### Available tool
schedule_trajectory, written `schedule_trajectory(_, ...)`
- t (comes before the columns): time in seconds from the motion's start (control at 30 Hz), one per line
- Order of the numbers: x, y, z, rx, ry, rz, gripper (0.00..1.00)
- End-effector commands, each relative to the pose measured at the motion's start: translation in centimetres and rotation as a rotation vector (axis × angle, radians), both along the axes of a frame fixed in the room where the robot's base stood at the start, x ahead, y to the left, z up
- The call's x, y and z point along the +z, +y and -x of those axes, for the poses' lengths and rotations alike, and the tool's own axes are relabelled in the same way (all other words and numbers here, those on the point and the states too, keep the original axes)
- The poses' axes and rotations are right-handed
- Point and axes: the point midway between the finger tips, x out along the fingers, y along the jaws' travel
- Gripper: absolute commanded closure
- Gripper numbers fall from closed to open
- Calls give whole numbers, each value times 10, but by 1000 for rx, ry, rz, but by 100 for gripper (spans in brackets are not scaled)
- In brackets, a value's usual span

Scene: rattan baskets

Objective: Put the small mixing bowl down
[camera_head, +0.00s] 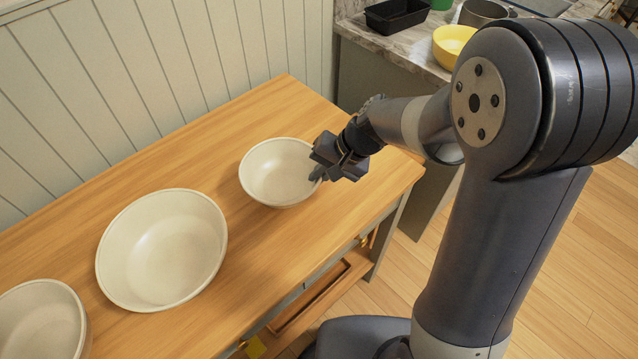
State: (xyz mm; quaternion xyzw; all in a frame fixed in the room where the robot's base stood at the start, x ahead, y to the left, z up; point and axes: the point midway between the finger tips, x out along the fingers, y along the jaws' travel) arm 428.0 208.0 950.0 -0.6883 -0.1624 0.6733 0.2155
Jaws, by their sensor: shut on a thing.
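The small mixing bowl (277,171) is cream-white and round, and is upright at the right part of the wooden table. My gripper (318,173) is at its right rim, shut on the rim. One fingertip shows over the inside of the bowl; the rest of the grip is hidden by the gripper body. The bowl's base looks at or very close to the tabletop, but I cannot tell whether it touches.
The wooden table (190,155) also holds a large cream bowl (165,250) and another cream bowl (40,322) at the lower left. A panelled wall is behind. A counter (405,45) at the back right holds a yellow bowl (452,45) and a black tin (396,15).

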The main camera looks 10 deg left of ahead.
Motion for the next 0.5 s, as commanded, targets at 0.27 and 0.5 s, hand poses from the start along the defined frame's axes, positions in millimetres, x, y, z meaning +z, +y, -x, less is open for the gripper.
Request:
schedule_trajectory(0.27,-33,0,0,-2,1,0,100)
schedule_trajectory(0.5,-36,0,0,-1,0,-2,100)
